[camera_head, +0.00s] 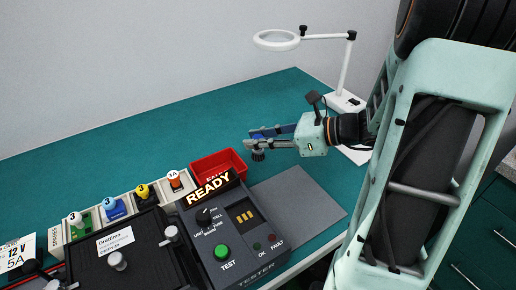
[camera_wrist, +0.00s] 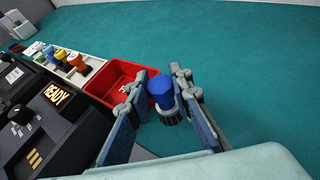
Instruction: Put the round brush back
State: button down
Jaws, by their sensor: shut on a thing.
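In the head view the brush's dark end (camera_head: 258,155) hangs below the fingers. My gripper (camera_head: 258,140) is shut on it, beyond and to the right of the red bin (camera_head: 209,164). The brush looks held above the bench, but its exact height is hard to tell. Its far side is hidden.
A tester (camera_head: 237,235) with a READY display stands in front. A spares rack (camera_head: 128,206) with several coloured parts is left of the red bin. A grey mat (camera_head: 300,205) lies bare at right. A white magnifier lamp (camera_head: 345,100) stands at the back right. The teal bench (camera_head: 140,150) behind is clear.

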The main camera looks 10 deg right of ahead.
jog(key=shift+f, duration=1.5)
jog(key=shift+f+b, duration=0.1)
jog(key=shift+b, duration=0.2)
jog(key=c, duration=1.7)
grip_release()
jog(key=shift+c, duration=0.2)
jog(key=shift+r, duration=0.25)
jog(key=p+v, duration=0.1)
jog(key=v, duration=1.1)
